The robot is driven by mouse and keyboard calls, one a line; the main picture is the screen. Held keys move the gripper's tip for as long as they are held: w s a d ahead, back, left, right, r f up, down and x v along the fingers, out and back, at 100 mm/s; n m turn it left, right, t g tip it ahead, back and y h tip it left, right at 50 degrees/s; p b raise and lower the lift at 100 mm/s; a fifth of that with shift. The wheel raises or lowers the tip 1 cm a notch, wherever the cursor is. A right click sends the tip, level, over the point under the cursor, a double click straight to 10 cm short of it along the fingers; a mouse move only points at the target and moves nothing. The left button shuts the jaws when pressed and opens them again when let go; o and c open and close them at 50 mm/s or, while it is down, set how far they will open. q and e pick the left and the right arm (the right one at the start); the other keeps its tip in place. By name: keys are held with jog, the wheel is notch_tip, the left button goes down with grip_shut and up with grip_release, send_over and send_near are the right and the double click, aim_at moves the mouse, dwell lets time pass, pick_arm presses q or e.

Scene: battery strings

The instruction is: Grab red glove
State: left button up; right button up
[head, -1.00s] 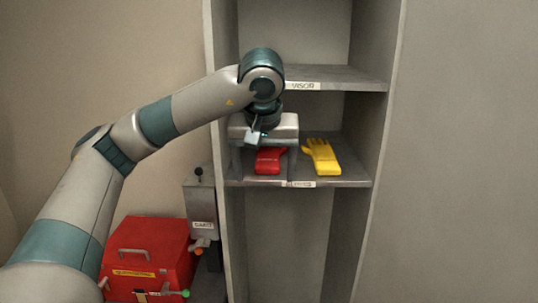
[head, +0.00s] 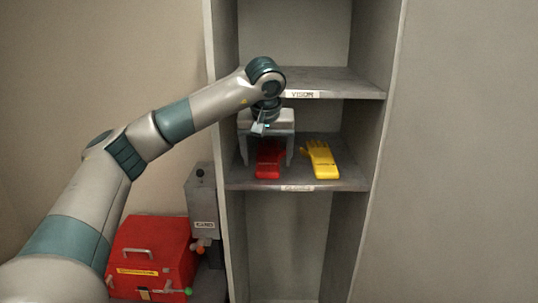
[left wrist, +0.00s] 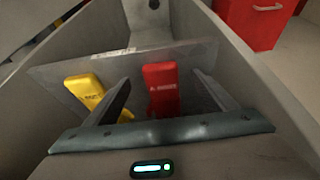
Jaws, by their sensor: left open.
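In the left wrist view the red glove (left wrist: 161,88) lies between the two open fingers (left wrist: 160,103). I cannot tell whether the fingers touch it. Part of the glove's far end is hidden by the gripper. My right gripper is not in view.
A yellow glove (head: 320,160) lies just right of the red one on the same shelf (head: 345,178). The upper shelf (head: 350,86), labelled VISOR, is above the gripper. Cabinet walls stand on both sides. A red box (head: 150,252) and a grey CARD unit (head: 202,205) stand at lower left.

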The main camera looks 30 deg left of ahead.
aim_at(267, 169)
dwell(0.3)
pick_arm(q)
jog(key=shift+w+a, duration=0.15)
jog(key=shift+w, duration=0.1)
jog(key=p+x, duration=0.2)
jog(key=x, duration=0.2)
jog(key=shift+w+a+r, duration=0.1)
jog(key=shift+w+a+f+p, duration=0.1)
jog(key=shift+w+f+p, duration=0.15)
jog(key=shift+f, duration=0.35)
jog(key=shift+s, duration=0.1)
jog(key=c, duration=1.2)
